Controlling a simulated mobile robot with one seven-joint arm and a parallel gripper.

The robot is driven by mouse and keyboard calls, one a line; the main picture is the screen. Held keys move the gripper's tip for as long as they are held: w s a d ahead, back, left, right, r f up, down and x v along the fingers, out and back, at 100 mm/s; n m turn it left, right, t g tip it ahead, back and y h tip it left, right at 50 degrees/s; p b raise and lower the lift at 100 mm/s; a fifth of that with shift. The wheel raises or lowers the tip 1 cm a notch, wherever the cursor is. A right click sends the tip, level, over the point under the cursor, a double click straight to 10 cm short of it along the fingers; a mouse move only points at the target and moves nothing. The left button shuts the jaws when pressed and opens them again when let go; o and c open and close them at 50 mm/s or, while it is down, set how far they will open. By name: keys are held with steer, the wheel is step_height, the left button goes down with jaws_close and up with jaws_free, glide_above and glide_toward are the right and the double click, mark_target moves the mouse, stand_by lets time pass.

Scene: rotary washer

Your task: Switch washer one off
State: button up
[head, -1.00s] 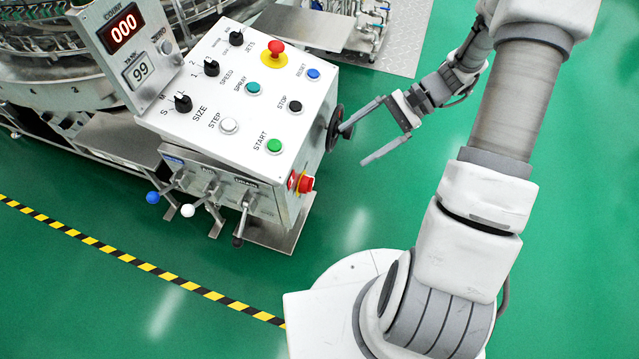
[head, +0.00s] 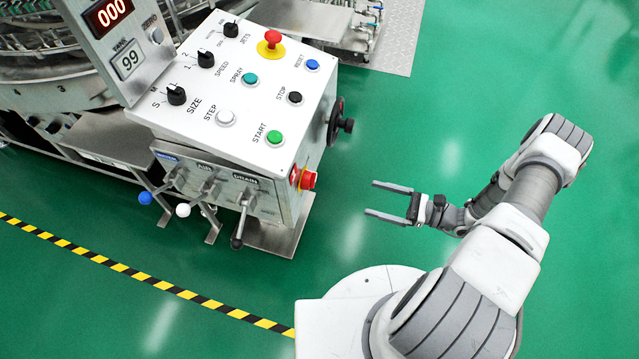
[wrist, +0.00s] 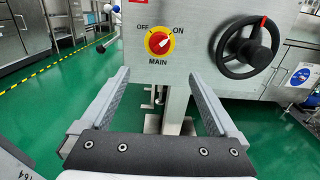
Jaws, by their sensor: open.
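The washer's control box (head: 235,100) stands at the left in the head view, with its sloped button panel on top. On its right side is a red rotary main switch on a yellow plate (head: 307,179). In the wrist view the red main switch (wrist: 159,42) faces me, marked OFF at upper left and ON at upper right. Its white mark appears to point toward ON. My gripper (head: 371,198) is open and empty, to the right of the switch and apart from it. In the wrist view its two fingers (wrist: 158,76) spread below the switch, on either side.
A black handwheel (wrist: 244,46) with a knob sits right of the switch, on the same side face. A red emergency button (head: 270,44) and several other buttons are on the panel. Green floor right of the box is clear.

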mark_target(309, 181)
steer(key=b+x, duration=0.1)
steer(key=x, duration=1.6)
steer(key=c, duration=1.4)
steer(key=shift+o, duration=0.2)
steer(key=shift+n, duration=0.4)
steer(key=n+p, duration=0.1)
steer(key=n, duration=1.6)
